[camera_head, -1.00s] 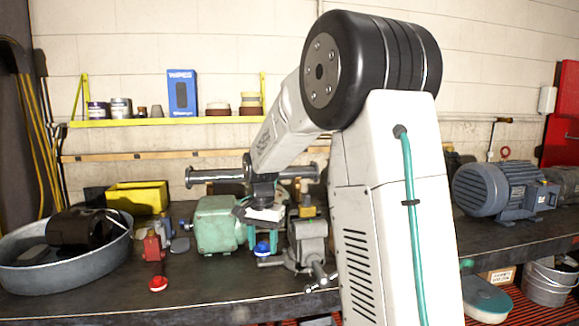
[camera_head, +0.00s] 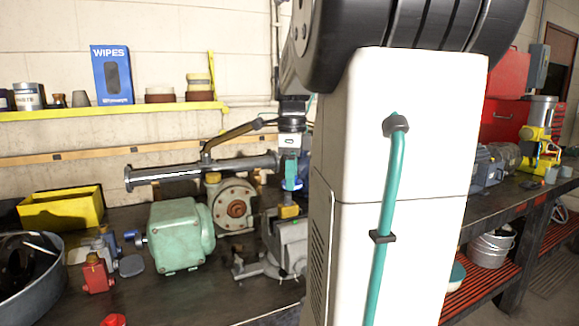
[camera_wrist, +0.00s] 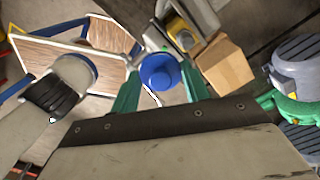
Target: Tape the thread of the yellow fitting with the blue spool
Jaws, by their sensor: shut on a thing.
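The blue spool (camera_head: 298,184) is between the teal fingers of my gripper (camera_head: 291,168), which is shut on it. In the head view it is right above the yellow fitting (camera_head: 289,211), which stands in the grey vise (camera_head: 284,243). Whether spool and fitting touch is unclear there. My arm hides part of the vise's right side. In the wrist view the spool (camera_wrist: 160,72) shows as a round blue disc between the teal fingers. A yellow piece (camera_wrist: 181,32), likely the fitting, shows just beyond it, seemingly apart from the spool.
A green motor housing (camera_head: 180,236) and a flanged pipe (camera_head: 190,172) stand left of the vise. A red fitting (camera_head: 97,275), a yellow bin (camera_head: 60,208) and a metal tub (camera_head: 28,285) are farther left. A brown block (camera_wrist: 225,66) shows close by in the wrist view.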

